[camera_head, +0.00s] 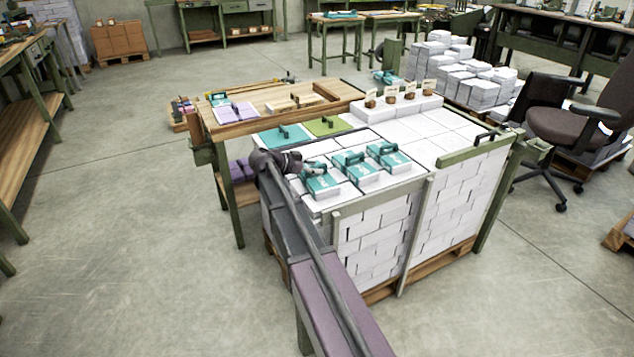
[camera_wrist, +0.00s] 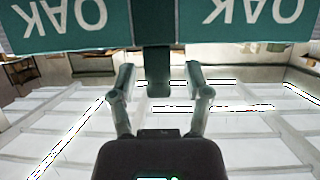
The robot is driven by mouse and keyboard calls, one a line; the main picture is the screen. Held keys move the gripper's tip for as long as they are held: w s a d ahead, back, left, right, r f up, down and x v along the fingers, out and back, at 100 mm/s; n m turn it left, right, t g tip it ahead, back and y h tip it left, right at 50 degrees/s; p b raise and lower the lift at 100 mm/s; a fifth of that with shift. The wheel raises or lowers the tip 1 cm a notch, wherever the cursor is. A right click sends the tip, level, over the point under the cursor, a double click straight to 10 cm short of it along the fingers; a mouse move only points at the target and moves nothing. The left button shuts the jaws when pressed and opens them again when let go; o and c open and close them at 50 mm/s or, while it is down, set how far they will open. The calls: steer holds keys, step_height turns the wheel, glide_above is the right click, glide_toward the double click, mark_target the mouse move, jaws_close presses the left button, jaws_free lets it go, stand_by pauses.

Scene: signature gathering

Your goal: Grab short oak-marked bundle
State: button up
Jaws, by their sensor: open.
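Several teal bundles with dark handles lie on white stacks: one at the left (camera_head: 321,180), one in the middle (camera_head: 355,166), one at the right (camera_head: 388,156). In the wrist view, a teal bundle marked OAK (camera_wrist: 66,22) fills the top, its lettering upside down. Its dark handle or clasp (camera_wrist: 157,78) hangs between the fingers of my gripper (camera_wrist: 160,75). The fingers are open, one each side, with gaps. In the head view, my gripper (camera_head: 292,160) is beside the left bundle. Which bundle is the short one is not clear.
A wooden table (camera_head: 262,100) stands behind, with purple bundles (camera_head: 236,111) on it. A teal folder (camera_head: 284,136) and a green one (camera_head: 328,126) lie near its front edge. Small brown stamps (camera_head: 391,96) stand on white blocks. A chair (camera_head: 565,120) is at right.

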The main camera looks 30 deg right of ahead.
steer(key=shift+d+f, duration=0.2)
steer(key=shift+d, duration=0.2)
jaws_close()
